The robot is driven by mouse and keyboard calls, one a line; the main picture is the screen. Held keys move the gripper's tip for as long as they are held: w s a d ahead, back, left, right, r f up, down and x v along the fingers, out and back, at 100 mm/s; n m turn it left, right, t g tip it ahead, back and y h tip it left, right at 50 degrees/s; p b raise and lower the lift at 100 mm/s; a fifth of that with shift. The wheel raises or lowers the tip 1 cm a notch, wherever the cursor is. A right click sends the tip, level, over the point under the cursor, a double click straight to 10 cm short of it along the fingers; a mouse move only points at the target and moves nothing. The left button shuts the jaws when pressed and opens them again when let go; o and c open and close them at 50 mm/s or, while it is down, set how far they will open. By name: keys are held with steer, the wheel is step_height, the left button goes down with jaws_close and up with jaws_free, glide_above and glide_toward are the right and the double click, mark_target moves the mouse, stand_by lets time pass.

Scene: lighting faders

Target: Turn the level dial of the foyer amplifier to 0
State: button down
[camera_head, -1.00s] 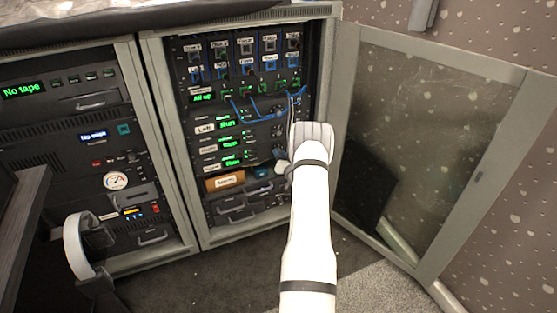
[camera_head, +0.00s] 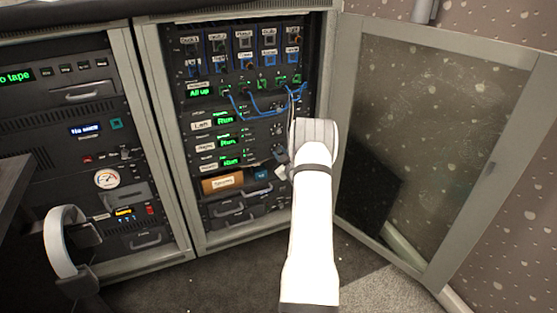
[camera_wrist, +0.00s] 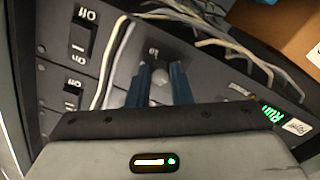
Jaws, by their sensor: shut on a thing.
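The foyer amplifier is the lowest of three similar units in the open middle rack, with a small white label (camera_head: 209,168) and a green "Run" display (camera_head: 231,162). In the wrist view the amplifier's dark panel shows a green "Run" display (camera_wrist: 271,112) at the right. My gripper (camera_wrist: 160,72) has its two blue fingers shut on the small grey level dial (camera_wrist: 160,78) at the panel. A tiny mark shows just above the dial; the dial's pointer and setting cannot be read. In the head view my white arm hides the fingertips and dial.
Off/on switches (camera_wrist: 84,32) and pale cables (camera_wrist: 112,60) lie left of the fingers; more cables run above. An orange-brown box (camera_head: 222,183) sits on the shelf below the amplifiers. The open glass rack door (camera_head: 430,140) stands close to my arm's right.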

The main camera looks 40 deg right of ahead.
steer(key=n, duration=0.5)
steer(key=shift+w+a+r+n+b, duration=0.1)
steer(key=shift+w+r+n+b, duration=0.1)
steer(key=shift+r+n+b, duration=0.15)
steer(key=n, duration=0.6)
steer(key=shift+a, duration=0.1)
steer(key=shift+f, duration=0.1)
steer(key=c, duration=1.6)
jaws_free()
steer(key=o, duration=0.3)
steer(key=shift+s+f, duration=0.1)
